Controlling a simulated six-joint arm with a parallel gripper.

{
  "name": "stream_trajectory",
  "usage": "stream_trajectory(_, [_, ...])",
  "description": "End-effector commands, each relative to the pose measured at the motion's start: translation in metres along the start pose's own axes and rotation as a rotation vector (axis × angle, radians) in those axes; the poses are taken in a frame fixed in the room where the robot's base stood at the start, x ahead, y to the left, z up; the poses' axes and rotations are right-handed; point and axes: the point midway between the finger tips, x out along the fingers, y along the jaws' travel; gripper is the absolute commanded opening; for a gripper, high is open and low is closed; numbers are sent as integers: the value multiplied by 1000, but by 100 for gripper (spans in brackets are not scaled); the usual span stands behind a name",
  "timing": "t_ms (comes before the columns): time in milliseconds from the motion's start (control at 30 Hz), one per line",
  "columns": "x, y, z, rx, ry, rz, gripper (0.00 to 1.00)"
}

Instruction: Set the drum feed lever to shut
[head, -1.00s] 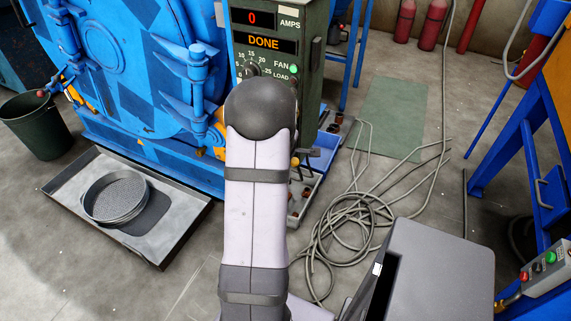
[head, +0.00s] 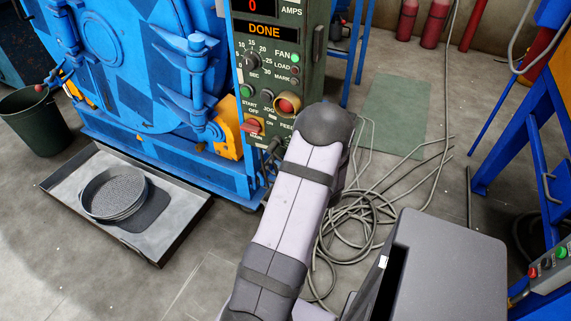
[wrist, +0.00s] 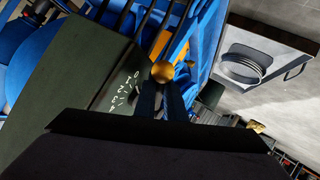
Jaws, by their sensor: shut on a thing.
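The green control cabinet (head: 278,60) stands beside the blue drum machine (head: 150,70); its display reads DONE. In the wrist view, a brass ball knob (wrist: 162,72), seemingly the end of the drum feed lever, sits at the tips of my gripper (wrist: 168,92). The dark fingers are shut on the lever, next to the cabinet's side face (wrist: 75,75). White scale marks (wrist: 125,93) are on that face, too slanted to read surely. In the head view my arm hides the gripper and most of the lever, so its exact setting cannot be told.
A grey tray (head: 185,215) with a round sieve (head: 113,192) lies on the floor at left. A dark bin (head: 35,122) stands behind it. A coiled hose (head: 350,235) lies right of my arm, near a green mat (head: 395,115).

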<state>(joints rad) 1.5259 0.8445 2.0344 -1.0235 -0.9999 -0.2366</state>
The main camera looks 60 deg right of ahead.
Motion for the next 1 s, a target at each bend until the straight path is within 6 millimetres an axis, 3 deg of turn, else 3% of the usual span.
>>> stream_trajectory(733, [5, -4, 1, 52, 82, 14, 0])
stream_trajectory(767, [5, -4, 1, 52, 82, 14, 17])
stream_trajectory(800, [5, -4, 1, 51, 82, 14, 27])
stream_trajectory(1000, [5, -4, 1, 51, 81, 14, 29])
